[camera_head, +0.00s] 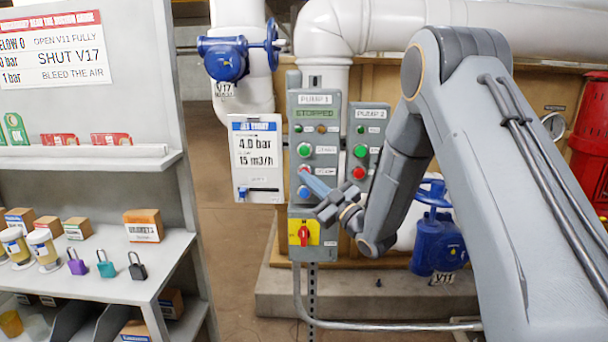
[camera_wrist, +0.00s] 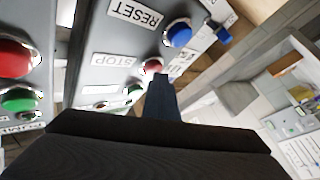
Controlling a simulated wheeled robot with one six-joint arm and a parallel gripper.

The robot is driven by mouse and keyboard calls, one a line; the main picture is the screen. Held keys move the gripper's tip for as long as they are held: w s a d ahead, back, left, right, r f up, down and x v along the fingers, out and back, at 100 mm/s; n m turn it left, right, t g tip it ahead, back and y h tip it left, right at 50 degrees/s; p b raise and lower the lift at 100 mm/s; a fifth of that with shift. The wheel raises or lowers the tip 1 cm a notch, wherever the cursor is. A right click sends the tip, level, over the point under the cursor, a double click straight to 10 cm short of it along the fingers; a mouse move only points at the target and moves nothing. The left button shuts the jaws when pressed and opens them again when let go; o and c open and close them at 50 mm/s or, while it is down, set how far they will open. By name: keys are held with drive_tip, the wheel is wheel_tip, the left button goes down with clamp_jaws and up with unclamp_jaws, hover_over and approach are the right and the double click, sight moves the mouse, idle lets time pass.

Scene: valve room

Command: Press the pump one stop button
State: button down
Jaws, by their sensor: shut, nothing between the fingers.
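The grey PUMP 1 panel (camera_head: 325,130) stands in the middle of the head view, and its display (camera_head: 317,113) appears to read STOPPED. Its green button (camera_head: 304,150) is above the red stop button, and the blue reset button (camera_head: 303,191) is below. My gripper (camera_head: 304,173) is shut and empty, its fingertips at the red stop button and hiding most of it there. In the wrist view, the fingertips (camera_wrist: 160,78) overlap the edge of the red stop button (camera_wrist: 152,66), beside the STOP label. Whether they touch or press it I cannot tell.
The PUMP 2 panel (camera_head: 369,140) with green and red buttons is close to the right. A red and yellow switch (camera_head: 303,233) sits below. A clipboard (camera_head: 257,158) hangs left. Shelves (camera_head: 110,250) with padlocks and boxes stand far left; a blue valve (camera_head: 437,240) is low right.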

drive_tip(key=shift+s, duration=0.75)
drive_tip(key=s+p, duration=0.1)
drive_tip(key=s, duration=0.4)
drive_tip(key=shift+a, duration=0.1)
idle(0.6)
